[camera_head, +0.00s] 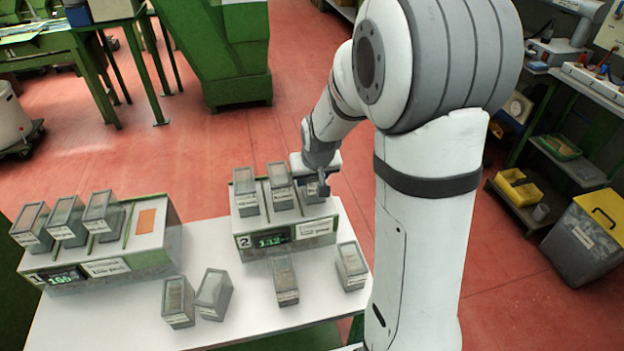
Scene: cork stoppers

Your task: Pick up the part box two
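A counting unit marked 2 (285,235) stands on the white table, with small grey see-through boxes in its top slots. The left box (245,190) and the middle box (280,186) show clearly. My gripper (314,190) is at the unit's right slot, just right of the middle box. It is small and partly hidden by my own arm, so whether it holds a box there is unclear. Two more boxes stand in front of this unit, one in the middle (283,281) and one at the right (351,266). Which one is part box two is not readable.
A unit marked 1 (150,255) stands at the left with three boxes (67,221) and an orange slot (146,221). Two boxes (178,303) (213,295) stand before it. White table (120,325) is bare at front. Shelves (580,170) stand at right.

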